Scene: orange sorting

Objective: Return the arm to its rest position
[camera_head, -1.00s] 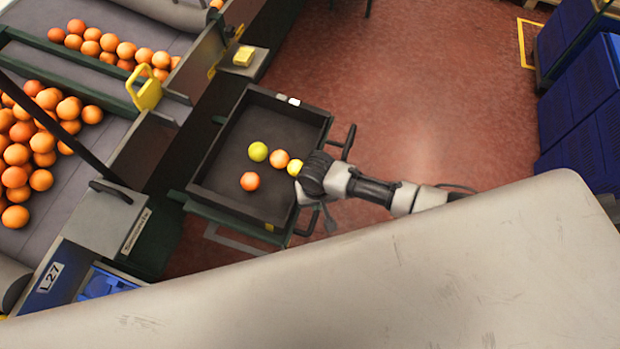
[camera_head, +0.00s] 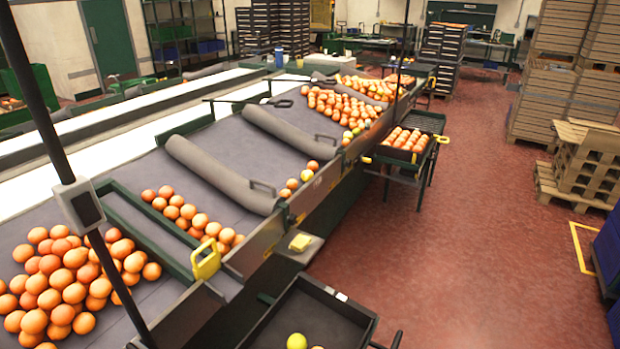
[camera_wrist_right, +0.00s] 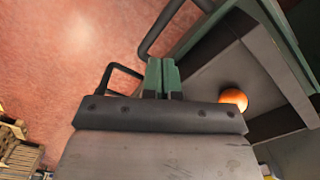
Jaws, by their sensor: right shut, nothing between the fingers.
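My right gripper (camera_wrist_right: 162,80) shows in the right wrist view, its two green fingers together with nothing between them. It is beside the dark tray's edge, over the red floor side. My right arm and gripper are out of the head view. My left gripper is in neither view. The black tray (camera_head: 362,319) is at the bottom of the head view, cut off by the frame. A yellow-green fruit (camera_head: 297,341) and the top of an orange one (camera_head: 317,347) show in it. In the right wrist view an orange (camera_wrist_right: 233,99) lies right of the gripper.
Black handle bars (camera_wrist_right: 121,72) stand close around the gripper. The sorting line (camera_head: 225,145) with many oranges runs along the left. A second crate of oranges (camera_head: 405,140) stands further back. Wooden crates (camera_head: 572,85) are at the right. The red floor (camera_head: 480,240) between is clear.

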